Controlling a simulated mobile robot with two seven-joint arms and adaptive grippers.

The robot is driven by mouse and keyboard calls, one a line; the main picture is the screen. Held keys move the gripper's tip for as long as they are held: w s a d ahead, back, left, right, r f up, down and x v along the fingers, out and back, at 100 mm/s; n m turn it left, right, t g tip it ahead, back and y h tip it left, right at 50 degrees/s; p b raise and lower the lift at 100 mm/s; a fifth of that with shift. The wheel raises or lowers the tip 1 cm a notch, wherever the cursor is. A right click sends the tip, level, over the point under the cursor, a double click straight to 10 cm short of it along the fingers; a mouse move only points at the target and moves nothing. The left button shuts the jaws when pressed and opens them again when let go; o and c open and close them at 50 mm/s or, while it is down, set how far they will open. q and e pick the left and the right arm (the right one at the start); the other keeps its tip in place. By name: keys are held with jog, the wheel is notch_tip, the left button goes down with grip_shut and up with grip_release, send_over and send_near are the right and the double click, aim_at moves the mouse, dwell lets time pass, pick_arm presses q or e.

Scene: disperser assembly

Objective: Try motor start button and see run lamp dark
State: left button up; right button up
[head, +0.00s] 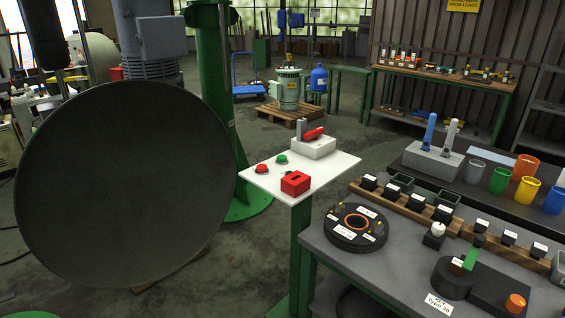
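A white-topped stand (335,167) on a green post is in the middle of the head view. On it are a green button (282,159), a red button (261,168) and a red box (295,183) with a dark slot. At the back of the top is a light grey box (313,147) with a red-handled lever (314,133). Neither of my grippers is in view, and nothing touches the buttons.
A large dark disc (125,185) fills the left and blocks the view behind it. A green column (215,90) stands behind the panel.

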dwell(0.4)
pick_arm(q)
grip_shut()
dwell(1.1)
